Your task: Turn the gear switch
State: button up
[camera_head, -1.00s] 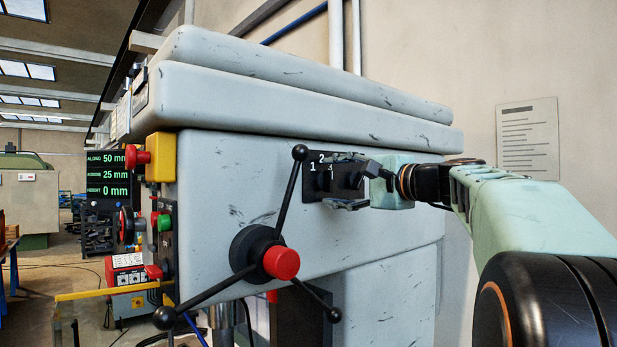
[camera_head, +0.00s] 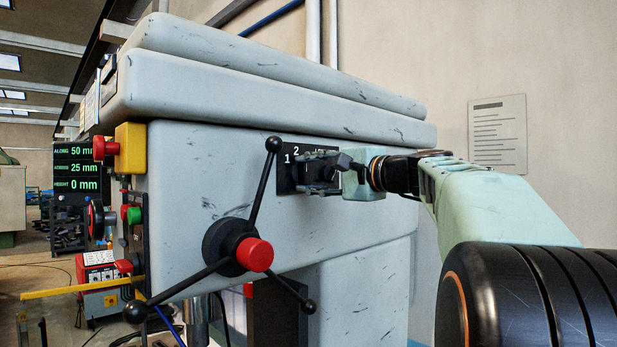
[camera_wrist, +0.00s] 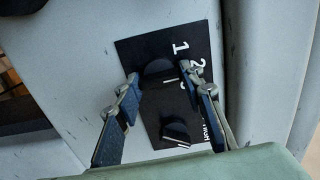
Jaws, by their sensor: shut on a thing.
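The gear switch (camera_wrist: 160,70) is a dark knob on a black panel (camera_wrist: 130,50), beside the white marks 1 and 2. My gripper (camera_wrist: 162,80) has one finger on each side of this knob and is shut on it. In the head view my gripper (camera_head: 310,172) reaches the panel (camera_head: 284,183) from the right, and its fingers largely hide the knobs. A second dark knob (camera_wrist: 174,131) with a white line sits lower on the panel in the wrist view, between the fingers but nearer the palm. Lettering beside it is partly covered by a finger.
The panel is on a scratched grey machine body (camera_head: 190,190). A spoked handle with a red hub (camera_head: 255,254) sticks out left of and below the panel. A red button on a yellow box (camera_head: 130,148) and a display (camera_head: 77,170) are farther left. The wall (camera_head: 560,120) is behind.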

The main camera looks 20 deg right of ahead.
jog(key=n+b, duration=0.1)
jog(key=b, duration=0.1)
jog(key=n+b, duration=0.2)
jog(key=b, duration=0.1)
jog(key=shift+f, duration=0.35)
jog(key=n+b, duration=0.3)
jog(key=shift+r+n, duration=0.1)
jog(key=shift+n, duration=0.3)
jog(key=shift+r+n+b, duration=0.15)
jog(key=shift+n+b, duration=0.7)
jog(key=shift+n, duration=0.65)
jog(key=o, duration=1.2)
jog(key=shift+r, duration=0.1)
jog(key=shift+c, duration=0.2)
jog(key=v, duration=1.2)
